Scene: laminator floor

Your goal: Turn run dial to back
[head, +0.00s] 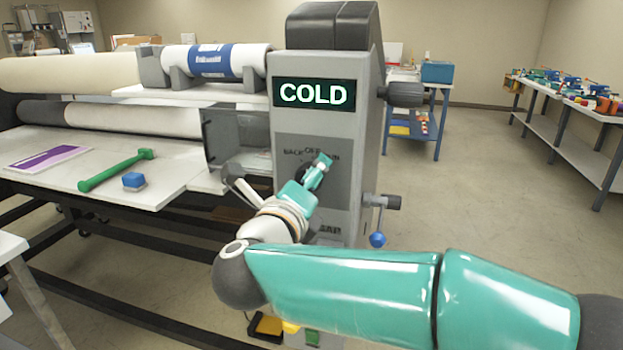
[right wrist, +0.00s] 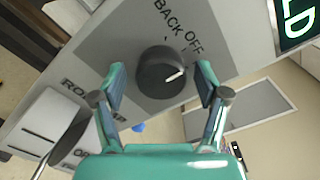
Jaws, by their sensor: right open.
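The black round run dial (right wrist: 160,75) sits on the laminator's grey panel (right wrist: 115,40), between the fingers of my right gripper (right wrist: 161,72) in the right wrist view. The fingers are open, one on each side, with no clear contact on the dial. Its white mark points right toward one finger, away from the BACK (right wrist: 166,15) and OFF (right wrist: 192,42) labels. Any label behind that finger is hidden. In the head view my right gripper (head: 319,172) is at the panel and mostly hides the dial. My left gripper is not in view.
A COLD display (head: 314,95) is above the dial. A blue-knobbed crank (head: 377,239) and a black knob (head: 405,94) stick out at the panel's right. A green tool (head: 115,170) and a blue block (head: 134,181) lie on the feed table (head: 150,196). Floor at right is clear.

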